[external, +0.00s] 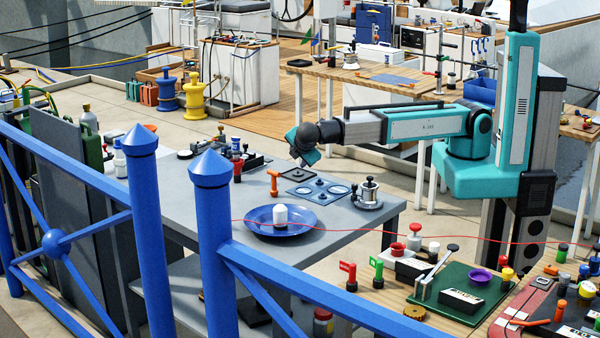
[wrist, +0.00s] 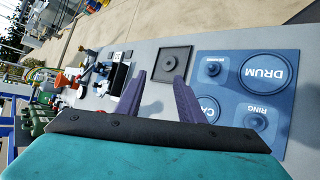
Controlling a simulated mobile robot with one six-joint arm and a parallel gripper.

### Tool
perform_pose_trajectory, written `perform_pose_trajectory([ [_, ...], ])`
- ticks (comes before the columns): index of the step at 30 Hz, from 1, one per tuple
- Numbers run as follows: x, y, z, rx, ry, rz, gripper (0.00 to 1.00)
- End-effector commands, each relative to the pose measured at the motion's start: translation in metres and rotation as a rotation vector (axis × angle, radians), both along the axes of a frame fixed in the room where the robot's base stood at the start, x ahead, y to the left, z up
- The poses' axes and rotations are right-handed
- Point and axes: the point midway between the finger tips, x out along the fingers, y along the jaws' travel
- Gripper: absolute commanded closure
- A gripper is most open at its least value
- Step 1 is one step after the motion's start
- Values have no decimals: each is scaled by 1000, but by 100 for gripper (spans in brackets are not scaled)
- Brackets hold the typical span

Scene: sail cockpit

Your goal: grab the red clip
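A small upright red piece with a flag-like top, which looks like the red clip (external: 347,272), stands on the wooden table at the lower right in the external view, beside a similar green one (external: 377,270). I cannot confirm that it is the clip. My gripper (external: 299,161) hangs above the grey table, far up and left of that red piece. In the wrist view my gripper (wrist: 159,76) has its two purple fingers apart with nothing between them. I cannot make out the red piece in the wrist view.
The grey table (external: 195,206) holds a blue plate (external: 285,231) with a white piece, a blue labelled mat (wrist: 283,128), a dark square tray (wrist: 172,50) and a metal pot (external: 368,196). Blue railing posts (external: 215,260) stand in front. A thin red line crosses the external view.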

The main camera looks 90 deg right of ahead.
Motion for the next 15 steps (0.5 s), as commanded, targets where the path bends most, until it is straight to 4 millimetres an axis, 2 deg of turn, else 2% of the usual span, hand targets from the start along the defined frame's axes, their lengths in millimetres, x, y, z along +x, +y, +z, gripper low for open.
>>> perform_pose_trajectory([
  [1, 9, 23, 7, 8, 5, 48, 65],
  [9, 54, 136, 14, -11, 122, 404, 65],
  [15, 85, 197, 9, -106, 247, 678, 65],
])
